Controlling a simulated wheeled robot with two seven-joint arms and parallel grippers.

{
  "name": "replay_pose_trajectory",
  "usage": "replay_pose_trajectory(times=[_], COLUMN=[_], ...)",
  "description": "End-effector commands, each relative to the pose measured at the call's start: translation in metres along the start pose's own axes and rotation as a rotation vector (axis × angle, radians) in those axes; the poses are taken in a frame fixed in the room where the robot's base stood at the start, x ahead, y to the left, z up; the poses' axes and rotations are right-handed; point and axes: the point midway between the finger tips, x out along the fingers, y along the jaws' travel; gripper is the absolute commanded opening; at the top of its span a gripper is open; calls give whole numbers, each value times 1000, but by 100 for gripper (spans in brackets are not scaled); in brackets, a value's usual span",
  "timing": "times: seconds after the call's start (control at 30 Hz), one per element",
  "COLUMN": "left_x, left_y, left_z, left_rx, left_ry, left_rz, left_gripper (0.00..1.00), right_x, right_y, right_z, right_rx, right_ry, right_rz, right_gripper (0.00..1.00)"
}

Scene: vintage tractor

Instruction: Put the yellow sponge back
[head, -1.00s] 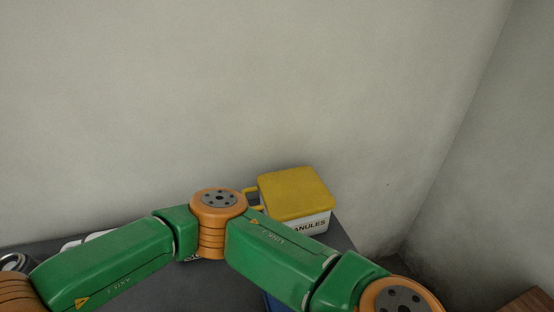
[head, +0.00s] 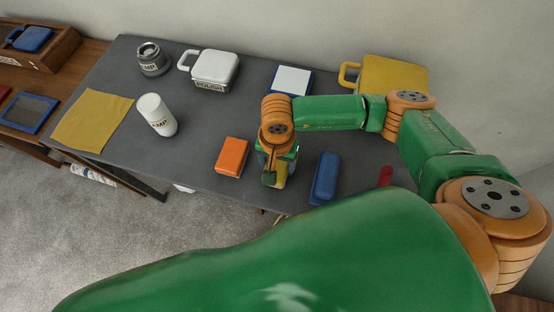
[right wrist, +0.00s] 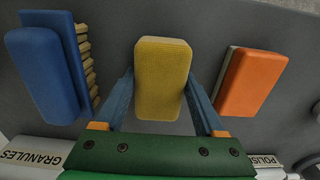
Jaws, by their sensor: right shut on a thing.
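The yellow sponge (right wrist: 162,78) is a small block with rounded edges, held between the two fingers of my right gripper (right wrist: 160,98) in the right wrist view. My right gripper (head: 277,178) is shut on it. In the head view only a narrow part of the sponge (head: 282,174) shows beside the gripper, over the front part of the grey table (head: 205,165). I cannot tell whether it touches the table. My left gripper is not in view.
An orange block (head: 231,157) lies left of the gripper, a blue brush (head: 325,177) right. A yellow cloth (head: 92,121) and white bottle (head: 157,115) are left.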

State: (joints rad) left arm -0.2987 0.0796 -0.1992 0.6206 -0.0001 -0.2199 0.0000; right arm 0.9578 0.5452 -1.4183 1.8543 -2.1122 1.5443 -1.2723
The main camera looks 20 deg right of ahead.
Motion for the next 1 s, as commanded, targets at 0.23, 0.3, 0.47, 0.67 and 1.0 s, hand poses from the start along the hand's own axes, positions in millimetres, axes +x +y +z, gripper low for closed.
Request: replay_pose_trajectory(times=[0.23, 0.3, 0.47, 0.67, 1.0], left_x=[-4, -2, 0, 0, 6], left_y=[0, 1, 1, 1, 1], left_z=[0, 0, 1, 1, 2], left_rx=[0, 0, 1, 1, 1], left_ry=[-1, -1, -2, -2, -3], left_rz=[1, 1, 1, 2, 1], left_gripper=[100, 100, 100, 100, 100], right_x=[8, 8, 10, 10, -28], right_y=[0, -1, -1, -1, -2], right_z=[0, 0, 0, 0, -1], right_rx=[0, 1, 1, 1, -1], right_ry=[1, 1, 1, 1, 4], right_rz=[-1, -1, -1, -1, -7], right_gripper=[11, 11, 82, 100, 100])
